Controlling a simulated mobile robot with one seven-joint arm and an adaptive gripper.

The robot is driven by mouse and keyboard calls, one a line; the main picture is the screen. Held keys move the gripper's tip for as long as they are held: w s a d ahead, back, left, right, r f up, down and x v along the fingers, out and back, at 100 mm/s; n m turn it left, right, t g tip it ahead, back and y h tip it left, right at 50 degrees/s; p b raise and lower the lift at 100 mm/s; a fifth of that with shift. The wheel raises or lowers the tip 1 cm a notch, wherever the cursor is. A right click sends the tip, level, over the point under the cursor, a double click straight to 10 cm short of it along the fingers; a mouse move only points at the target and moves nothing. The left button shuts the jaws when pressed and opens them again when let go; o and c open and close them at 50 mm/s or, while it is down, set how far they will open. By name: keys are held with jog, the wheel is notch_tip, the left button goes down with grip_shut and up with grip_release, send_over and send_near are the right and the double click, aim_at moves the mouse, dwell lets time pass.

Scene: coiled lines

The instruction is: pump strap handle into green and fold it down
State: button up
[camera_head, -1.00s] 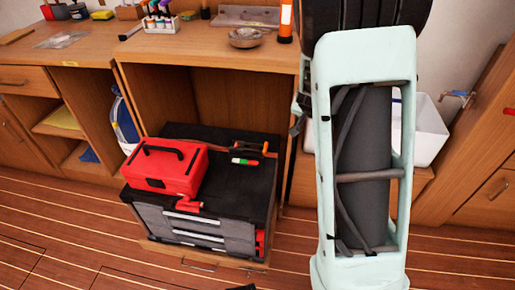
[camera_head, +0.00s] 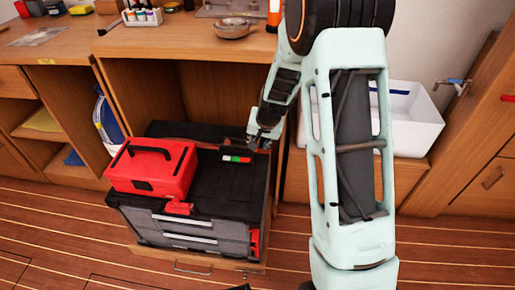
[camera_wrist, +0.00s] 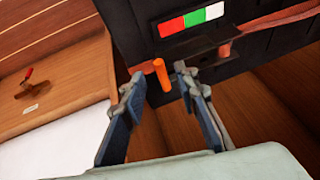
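A dark strap tensioner (camera_head: 236,154) lies across the black top of the tool chest (camera_head: 215,193). Its gauge shows red, green and white fields in the wrist view (camera_wrist: 193,18); I see no clear pointer on it. An orange handle (camera_wrist: 161,74) sticks out below the gauge, its end towards me. A reddish strap (camera_wrist: 275,20) runs off to the right of the gauge. My gripper (camera_wrist: 156,84) is open, its two fingers on either side of the handle's end, with gaps visible. In the head view my gripper (camera_head: 262,137) is at the tensioner's right end.
A red toolbox (camera_head: 150,168) sits on the chest, left of the tensioner. The wooden cabinet (camera_head: 200,62) stands behind and above. A white basin (camera_head: 408,120) is at the right. The plank floor (camera_head: 60,235) in front is clear.

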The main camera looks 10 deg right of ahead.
aim_at(257, 149)
jog(key=shift+b+x, duration=0.3)
jog(key=shift+x, duration=1.25)
jog(key=shift+c, duration=0.2)
grip_shut()
